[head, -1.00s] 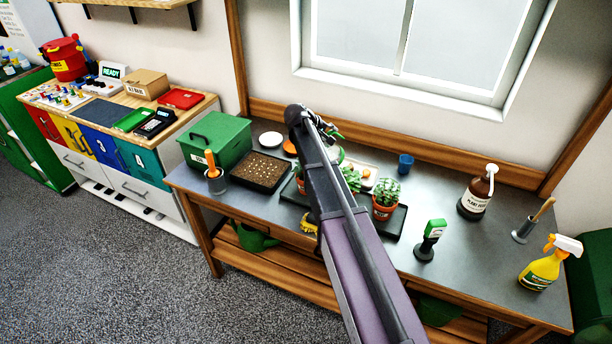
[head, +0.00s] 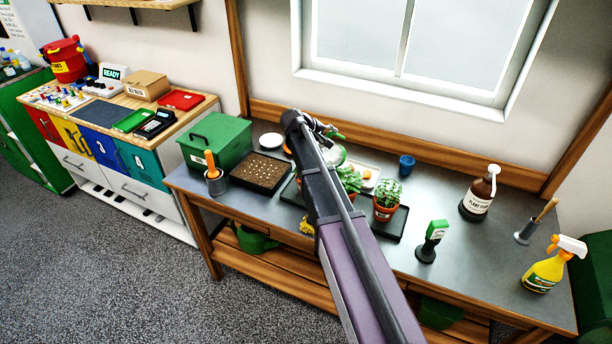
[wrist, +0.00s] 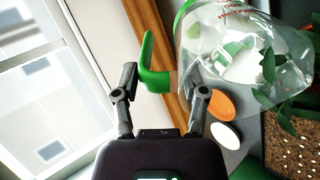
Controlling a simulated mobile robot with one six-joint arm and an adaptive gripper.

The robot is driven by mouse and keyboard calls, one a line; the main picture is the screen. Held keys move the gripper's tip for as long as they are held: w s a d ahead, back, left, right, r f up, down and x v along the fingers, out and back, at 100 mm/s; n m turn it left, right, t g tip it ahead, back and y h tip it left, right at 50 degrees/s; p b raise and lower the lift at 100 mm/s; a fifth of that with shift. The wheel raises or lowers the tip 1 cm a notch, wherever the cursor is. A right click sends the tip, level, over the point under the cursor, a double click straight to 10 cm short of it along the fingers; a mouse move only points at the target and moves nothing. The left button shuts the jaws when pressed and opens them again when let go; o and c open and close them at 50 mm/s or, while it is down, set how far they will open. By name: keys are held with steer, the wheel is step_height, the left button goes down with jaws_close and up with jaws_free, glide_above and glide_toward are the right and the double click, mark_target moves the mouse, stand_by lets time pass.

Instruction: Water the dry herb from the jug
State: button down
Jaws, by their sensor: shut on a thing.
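My gripper (wrist: 165,85) is shut on the green handle (wrist: 154,72) of the clear jug (wrist: 235,50). Some water-like shine shows in the jug, but its level is unclear. In the head view my arm partly covers the jug (head: 335,155), which is held over the back of the bench near the potted herbs. One leafy herb (head: 387,190) stands in a terracotta pot on a black tray (head: 400,224). Another herb (head: 350,180) is beside it, partly behind my arm. Leaves show below the jug in the wrist view (wrist: 285,112). I cannot tell which herb is dry.
The seed tray (head: 260,172), green box (head: 216,140) and white saucer (head: 270,140) are left of my arm. A blue cup (head: 406,164), moisture meter (head: 431,240), plant food bottle (head: 478,195) and yellow spray bottle (head: 545,268) stand to the right.

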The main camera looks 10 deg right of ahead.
steer(key=shift+s+a+r+h+b, duration=0.15)
steer(key=shift+a+r+h+b, duration=0.05)
steer(key=shift+a+h+b, duration=0.2)
stand_by(0.8)
steer(key=shift+d, duration=0.2)
steer(key=shift+r, duration=0.1)
stand_by(1.7)
steer(key=shift+w+d+p, duration=0.25)
steer(key=shift+p, duration=0.1)
steer(key=y+p, duration=0.1)
steer(key=d+y+p, duration=0.1)
steer(key=p, duration=0.1)
steer(key=shift+w+d+r+g, duration=0.2)
steer(key=shift+w+g, duration=0.1)
steer(key=shift+g, duration=0.1)
steer(key=shift+w+d+f+y+b, duration=0.1)
steer(key=shift+d+f+y+b, duration=0.2)
steer(key=shift+f+y, duration=0.35)
steer(key=shift+f, duration=0.15)
